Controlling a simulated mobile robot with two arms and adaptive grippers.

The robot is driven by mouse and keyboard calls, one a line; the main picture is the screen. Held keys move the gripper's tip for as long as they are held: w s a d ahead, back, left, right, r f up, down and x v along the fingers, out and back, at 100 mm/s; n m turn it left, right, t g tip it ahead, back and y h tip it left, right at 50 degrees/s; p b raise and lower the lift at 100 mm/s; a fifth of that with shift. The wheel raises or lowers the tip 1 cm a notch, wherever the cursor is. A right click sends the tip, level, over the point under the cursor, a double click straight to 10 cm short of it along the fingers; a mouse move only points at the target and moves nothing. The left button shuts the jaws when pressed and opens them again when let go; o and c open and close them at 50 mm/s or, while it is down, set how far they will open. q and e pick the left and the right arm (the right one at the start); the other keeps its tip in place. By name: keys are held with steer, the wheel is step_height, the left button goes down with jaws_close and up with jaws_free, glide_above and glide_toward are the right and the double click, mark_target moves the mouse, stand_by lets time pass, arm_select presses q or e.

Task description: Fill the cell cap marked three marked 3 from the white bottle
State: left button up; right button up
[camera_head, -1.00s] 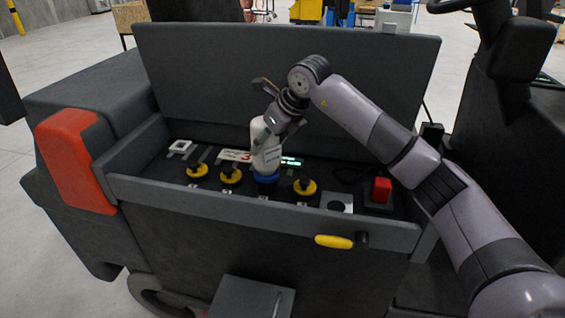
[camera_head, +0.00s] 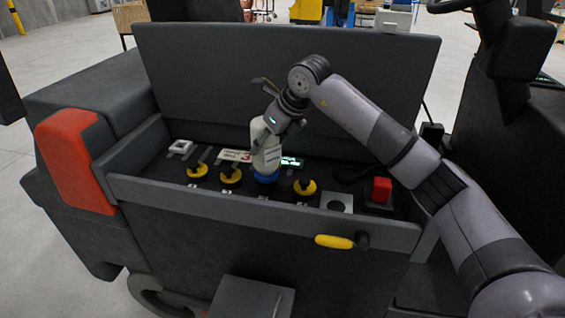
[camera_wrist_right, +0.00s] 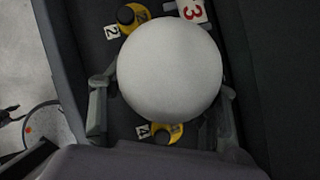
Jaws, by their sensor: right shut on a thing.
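The white bottle (camera_head: 266,152) has a blue end pointing down and stands almost upright, slightly tilted, over the row of cells. It fills the middle of the right wrist view (camera_wrist_right: 170,70). My right gripper (camera_head: 274,124) is shut on the bottle, with a finger on each side of it in the right wrist view (camera_wrist_right: 163,104). Yellow caps marked 2 (camera_wrist_right: 136,18) and 4 (camera_wrist_right: 165,132) show on either side of the bottle. The cap marked 3 is hidden under the bottle, so I cannot tell whether the blue end touches it. My left gripper is out of view.
A white card with a red 3 (camera_head: 238,156) and a small green-lit display (camera_head: 291,162) lie behind the cells. The tray's front wall (camera_head: 260,212) and raised lid (camera_head: 300,90) enclose the space.

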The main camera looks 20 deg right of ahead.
steer(key=shift+r, duration=0.2)
steer(key=shift+r+p, duration=2.8)
steer(key=shift+r, duration=1.6)
